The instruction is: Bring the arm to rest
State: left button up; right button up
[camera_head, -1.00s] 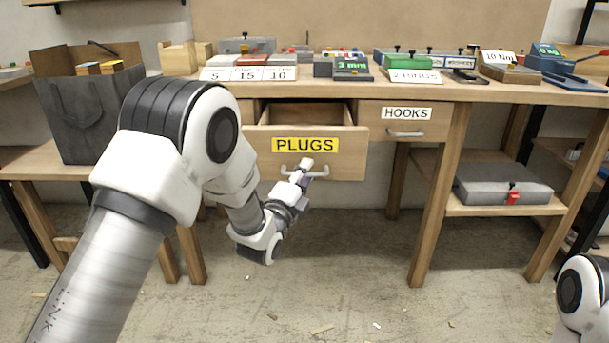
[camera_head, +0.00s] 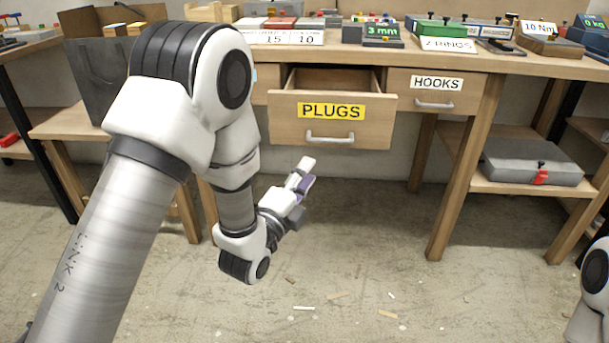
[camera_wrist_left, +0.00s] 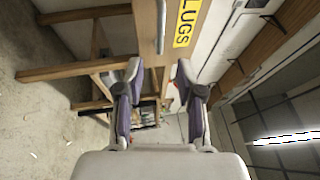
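My left gripper (camera_head: 304,175) is in the middle of the head view, below and in front of the pulled-out PLUGS drawer (camera_head: 290,128). It is clear of the drawer's handle (camera_head: 330,138). In the left wrist view the two fingers of my left gripper (camera_wrist_left: 158,82) stand apart with nothing between them. The drawer front (camera_wrist_left: 148,30) with its yellow label shows beyond them, at the top. My right gripper is out of view; only a part of my right arm shows at the lower right edge of the head view.
The workbench (camera_head: 480,62) carries several boxes and label cards. The HOOKS drawer (camera_head: 462,92) is shut. A grey case (camera_head: 530,163) lies on the lower right shelf. The floor (camera_head: 370,240) in front is open, with small scraps.

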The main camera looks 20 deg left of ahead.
pick_arm(q)
jog(key=s+a+f+n+g+y, duration=0.1)
jog(key=s+f+n+g, duration=0.35)
jog(key=f, duration=0.95)
jog(key=s+a+f+n+g+y, duration=0.1)
jog(key=s+f+g, duration=0.55)
jog(key=f, duration=0.85)
jog(key=s+a+f+n+g, duration=0.1)
jog(key=s+f+n+g, duration=0.5)
jog(key=s, duration=0.6)
jog(key=s+f+n+g, duration=0.3)
jog(key=s+f+n, duration=0.1)
jog(key=s+n, duration=0.6)
notch_tip(320, 180, up, 32)
jog(key=p, duration=3.1)
jog(key=shift+s+a+m+p, duration=0.2)
jog(key=shift+s+m+p, duration=0.15)
jog(key=shift+m, duration=0.1)
